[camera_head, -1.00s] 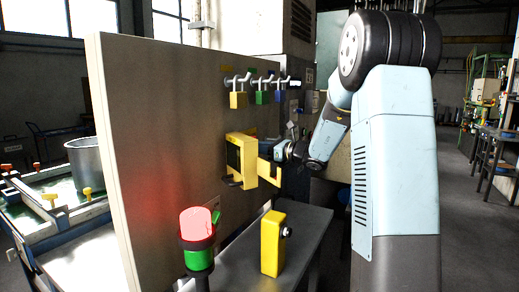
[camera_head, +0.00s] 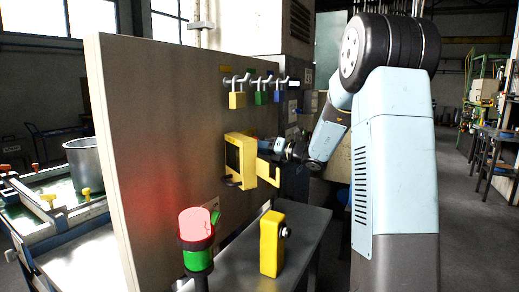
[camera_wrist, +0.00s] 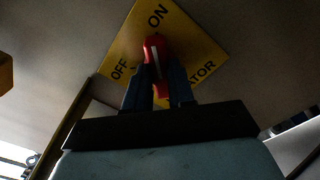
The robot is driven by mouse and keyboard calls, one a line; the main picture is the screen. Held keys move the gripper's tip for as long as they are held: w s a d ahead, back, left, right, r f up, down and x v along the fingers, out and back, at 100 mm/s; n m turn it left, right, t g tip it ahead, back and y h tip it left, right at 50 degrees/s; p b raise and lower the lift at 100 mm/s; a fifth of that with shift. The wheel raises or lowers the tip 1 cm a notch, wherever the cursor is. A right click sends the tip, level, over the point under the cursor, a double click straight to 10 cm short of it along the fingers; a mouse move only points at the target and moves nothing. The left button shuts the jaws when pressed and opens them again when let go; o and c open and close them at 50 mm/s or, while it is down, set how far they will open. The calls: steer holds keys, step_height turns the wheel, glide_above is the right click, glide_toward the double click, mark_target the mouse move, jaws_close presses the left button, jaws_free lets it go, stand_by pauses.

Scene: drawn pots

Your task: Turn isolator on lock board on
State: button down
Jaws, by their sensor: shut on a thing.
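The isolator is a red handle (camera_wrist: 154,49) with a white line, on a yellow plate (camera_wrist: 196,48) marked ON and OFF, in the wrist view. The handle stands nearly upright in the picture, its upper end just below the word ON. My gripper (camera_wrist: 160,82) is shut on the handle, one dark finger on each side. The fingers hide part of the plate's lettering. In the head view my gripper (camera_head: 282,146) is at the right part of the lock board (camera_head: 155,120), a large grey upright panel. The handle cannot be made out there.
A yellow box (camera_head: 236,160) juts from the board, left of my gripper. Yellow, green and blue padlocks (camera_head: 260,96) hang above.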

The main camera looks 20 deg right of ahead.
steer(key=shift+d+m, duration=0.15)
steer(key=shift+m, duration=0.35)
steer(key=c, duration=1)
jaws_free()
steer(key=shift+o, duration=0.2)
steer(key=v, duration=1.3)
steer(key=shift+s+d, duration=0.2)
steer(key=shift+d, duration=0.05)
steer(key=shift+f, duration=0.1)
